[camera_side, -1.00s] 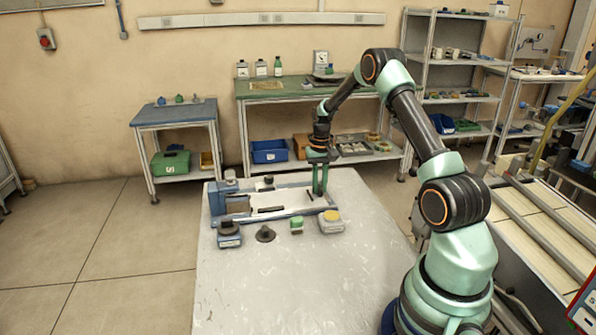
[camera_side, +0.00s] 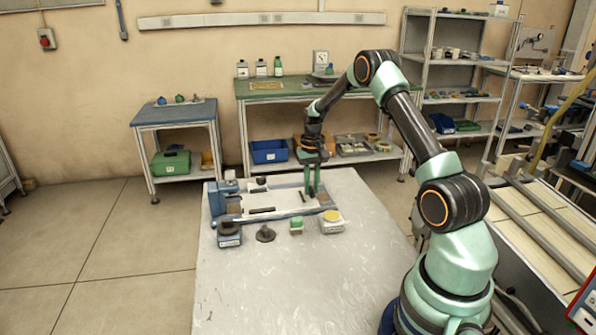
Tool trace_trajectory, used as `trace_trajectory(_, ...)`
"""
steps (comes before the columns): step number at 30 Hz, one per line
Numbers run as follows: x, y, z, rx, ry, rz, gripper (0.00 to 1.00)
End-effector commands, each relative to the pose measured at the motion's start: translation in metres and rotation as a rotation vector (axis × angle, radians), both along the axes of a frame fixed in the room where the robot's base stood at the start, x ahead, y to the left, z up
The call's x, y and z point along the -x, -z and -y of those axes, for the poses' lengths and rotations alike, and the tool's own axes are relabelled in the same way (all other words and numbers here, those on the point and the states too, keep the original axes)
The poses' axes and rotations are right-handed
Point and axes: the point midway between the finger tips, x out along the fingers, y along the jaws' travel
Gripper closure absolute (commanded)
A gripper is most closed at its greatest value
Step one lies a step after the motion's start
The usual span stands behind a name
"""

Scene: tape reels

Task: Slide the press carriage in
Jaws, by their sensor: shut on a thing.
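The press sits at the far end of the table, with its blue block (camera_side: 224,187) at the left end and a low frame running to the right. The pale carriage (camera_side: 283,199) lies flat in this frame, with dark pieces on it. My gripper (camera_side: 311,192) points down at the right end of the carriage. Its green fingers are shut on a part there, apparently the carriage's handle, which the fingers mostly hide.
In front of the press stand a blue-grey box with a dark top (camera_side: 229,234), a dark round piece (camera_side: 265,234), a small green block (camera_side: 296,225) and a white box with a yellow top (camera_side: 331,221). The table's near part (camera_side: 300,285) is clear.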

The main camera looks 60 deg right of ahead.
Motion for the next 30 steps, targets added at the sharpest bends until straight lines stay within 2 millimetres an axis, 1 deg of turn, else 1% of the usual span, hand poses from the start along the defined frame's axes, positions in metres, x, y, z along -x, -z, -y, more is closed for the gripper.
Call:
trace_trajectory(1,-0.010,-0.001,-0.010,0.001,-0.007,0.001,1.00)
trace_trajectory(3,-0.020,-0.001,-0.021,0.001,-0.006,0.001,1.00)
trace_trajectory(6,-0.030,-0.001,-0.031,0.001,-0.004,0.001,1.00)
trace_trajectory(9,-0.035,-0.001,-0.036,0.001,-0.003,0.001,1.00)
trace_trajectory(17,-0.036,-0.001,-0.038,0.003,-0.005,0.004,1.00)
trace_trajectory(18,-0.036,-0.001,-0.038,0.003,-0.005,0.004,0.69)
trace_trajectory(19,-0.036,-0.001,-0.038,0.003,-0.004,0.004,0.57)
trace_trajectory(20,-0.036,-0.001,-0.037,0.003,-0.004,0.004,0.50)
trace_trajectory(30,-0.035,-0.002,-0.036,0.001,-0.002,0.003,0.50)
